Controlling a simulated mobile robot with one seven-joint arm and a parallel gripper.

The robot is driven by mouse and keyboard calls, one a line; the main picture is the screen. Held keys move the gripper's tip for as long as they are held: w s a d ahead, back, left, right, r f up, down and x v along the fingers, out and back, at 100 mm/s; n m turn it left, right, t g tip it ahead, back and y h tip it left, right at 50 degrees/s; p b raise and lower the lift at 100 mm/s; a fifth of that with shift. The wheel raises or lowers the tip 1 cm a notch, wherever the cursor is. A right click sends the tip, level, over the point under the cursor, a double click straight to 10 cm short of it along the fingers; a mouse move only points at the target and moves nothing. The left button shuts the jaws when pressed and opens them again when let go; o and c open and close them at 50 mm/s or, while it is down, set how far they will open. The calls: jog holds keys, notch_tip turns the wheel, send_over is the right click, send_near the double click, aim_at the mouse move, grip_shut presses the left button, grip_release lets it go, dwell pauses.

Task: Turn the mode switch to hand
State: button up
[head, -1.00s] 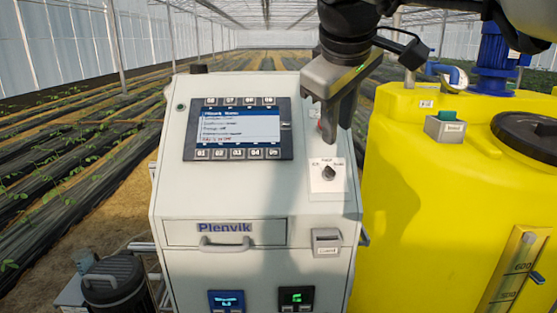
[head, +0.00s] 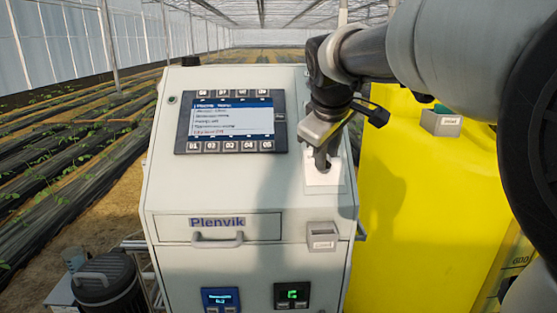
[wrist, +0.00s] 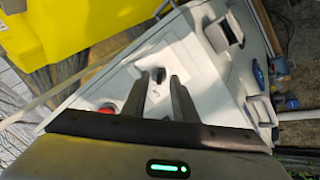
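The mode switch is a small dark knob (wrist: 157,73) on a white plate (head: 324,184) on the right of the cabinet's sloped face. In the head view my gripper (head: 321,164) is over the plate and hides the knob and its markings. In the wrist view my gripper (wrist: 158,81) is open, with one finger on each side of the knob. The knob shows in the gap near the fingertips. I cannot tell whether the fingers touch it, and the position labels are not readable.
A screen with button rows (head: 231,122) is left of the switch. A red button (wrist: 107,108) lies beside my fingers in the wrist view. A drawer handle (head: 217,241) and a grey holder (head: 322,236) are below. A yellow tank (head: 400,230) stands close on the right.

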jog(key=shift+x, duration=1.15)
grip_shut()
jog(key=shift+m, duration=0.3)
jog(key=m, duration=0.3)
jog(key=shift+d+y+p, duration=0.1)
jog(key=shift+y+p, duration=0.2)
jog(key=shift+p, duration=0.1)
jog(key=shift+m+g+y, duration=0.3)
jog(key=shift+m+y, duration=0.1)
jog(key=shift+m, duration=1.9)
